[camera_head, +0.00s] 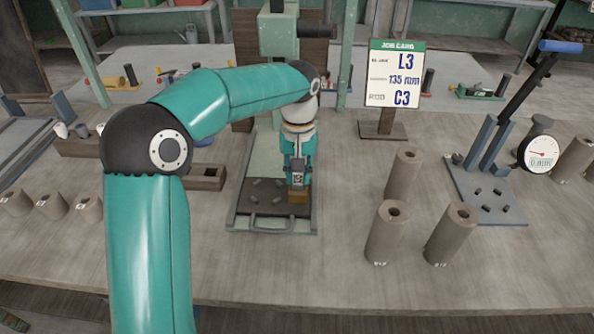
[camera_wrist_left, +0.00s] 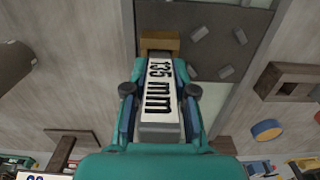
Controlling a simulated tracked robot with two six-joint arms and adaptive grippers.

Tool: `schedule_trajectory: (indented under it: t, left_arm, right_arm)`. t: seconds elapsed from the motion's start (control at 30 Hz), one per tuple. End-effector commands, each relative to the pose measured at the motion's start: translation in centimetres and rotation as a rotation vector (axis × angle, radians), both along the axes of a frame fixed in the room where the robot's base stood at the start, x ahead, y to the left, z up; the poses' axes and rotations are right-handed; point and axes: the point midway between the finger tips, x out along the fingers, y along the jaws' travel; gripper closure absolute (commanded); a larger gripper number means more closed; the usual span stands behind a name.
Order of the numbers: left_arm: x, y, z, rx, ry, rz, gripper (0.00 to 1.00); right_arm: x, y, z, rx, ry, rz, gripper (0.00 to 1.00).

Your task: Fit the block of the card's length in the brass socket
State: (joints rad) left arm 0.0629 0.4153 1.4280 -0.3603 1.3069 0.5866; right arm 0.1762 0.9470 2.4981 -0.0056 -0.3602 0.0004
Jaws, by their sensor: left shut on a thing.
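The job card (camera_head: 393,75) stands at the back and reads L3, 135 mm and C3. My left gripper (camera_head: 297,167) is shut on a grey block (camera_wrist_left: 158,100) with a white label reading 135 mm. The block points down at the brass socket (camera_head: 298,197) on the front right of the green machine's base. In the left wrist view the block's far end meets or overlaps the brass socket (camera_wrist_left: 160,42). I cannot tell how far it sits inside. My right gripper is not in view.
The machine's dark base plate (camera_head: 250,208) carries several small grey lumps. Several clay cylinders (camera_head: 386,233) stand to its right, near a lever stand with a dial gauge (camera_head: 538,152). A wooden box (camera_head: 207,172) is beside the plate.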

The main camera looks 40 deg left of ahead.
Motion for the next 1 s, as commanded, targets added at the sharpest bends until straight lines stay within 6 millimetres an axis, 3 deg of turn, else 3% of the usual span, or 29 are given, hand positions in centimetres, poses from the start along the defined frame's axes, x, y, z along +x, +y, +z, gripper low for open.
schedule_trajectory:
  t: [0.07,0.1,0.23,0.67,1.0]
  left_arm:
    - [0.2,0.1,0.4,0.002,-0.011,0.001,1.0]
    - [0.2,0.1,0.3,0.002,-0.011,0.0,0.71]
    - [0.2,0.0,0.4,0.001,-0.012,0.0,0.5]
    - [0.3,0.0,1.3,0.002,-0.015,0.0,0.49]
    - [0.4,0.0,7.3,0.002,-0.019,0.0,0.49]
  right_arm:
    - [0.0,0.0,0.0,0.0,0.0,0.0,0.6]
    - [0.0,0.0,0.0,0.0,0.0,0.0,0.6]
    - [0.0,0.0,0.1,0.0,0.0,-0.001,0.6]
    - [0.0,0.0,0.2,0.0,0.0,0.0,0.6]
    - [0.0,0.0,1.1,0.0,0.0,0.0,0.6]
